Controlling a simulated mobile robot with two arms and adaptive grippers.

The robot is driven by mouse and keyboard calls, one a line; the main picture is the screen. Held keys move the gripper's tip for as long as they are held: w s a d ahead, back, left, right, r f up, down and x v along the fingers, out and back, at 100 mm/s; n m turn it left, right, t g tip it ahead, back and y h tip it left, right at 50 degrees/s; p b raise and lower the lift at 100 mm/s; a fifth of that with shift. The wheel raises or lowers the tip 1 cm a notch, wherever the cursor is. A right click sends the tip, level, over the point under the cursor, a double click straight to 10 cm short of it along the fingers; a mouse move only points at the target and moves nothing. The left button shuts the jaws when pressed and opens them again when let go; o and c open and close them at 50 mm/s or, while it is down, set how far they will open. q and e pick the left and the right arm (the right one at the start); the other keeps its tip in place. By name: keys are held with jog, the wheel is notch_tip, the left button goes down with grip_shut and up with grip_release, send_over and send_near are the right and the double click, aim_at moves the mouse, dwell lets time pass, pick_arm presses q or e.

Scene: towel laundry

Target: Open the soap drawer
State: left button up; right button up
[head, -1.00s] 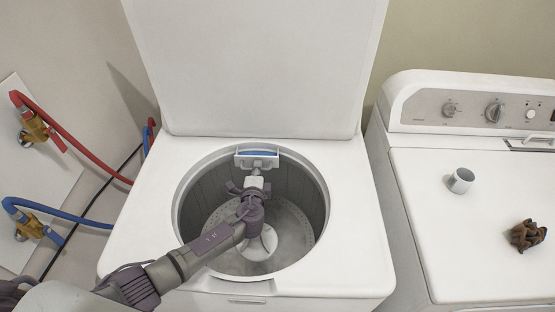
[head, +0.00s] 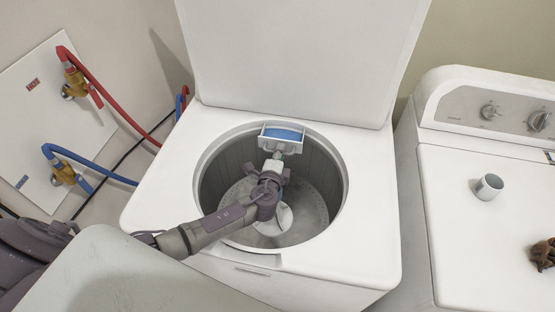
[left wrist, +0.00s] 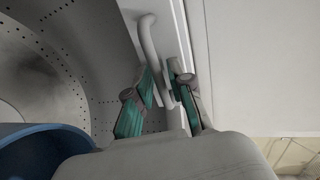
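The soap drawer (head: 297,146) is a small white tray with a blue inside, at the back rim of the washer's drum opening. It stands out over the drum, its blue inside showing. My left gripper (head: 277,157) reaches over the drum to the drawer's front. In the left wrist view, the fingers of my left gripper (left wrist: 163,76) lie on both sides of the drawer's pale bar handle (left wrist: 148,40) and look closed around it. My right gripper is in neither view.
The washer's lid (head: 300,60) stands open behind the drum (head: 318,190). A dryer (head: 450,230) stands to the right, with a white cup (head: 489,187) and a brown crumpled thing (head: 543,254) on it. Red (head: 110,115) and blue (head: 100,171) hoses run at the left wall.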

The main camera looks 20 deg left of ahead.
pick_arm(q)
jog(key=v, duration=1.1)
jog(key=shift+s, duration=0.3)
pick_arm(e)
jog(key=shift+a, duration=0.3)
pick_arm(q)
jog(key=shift+r, duration=0.1)
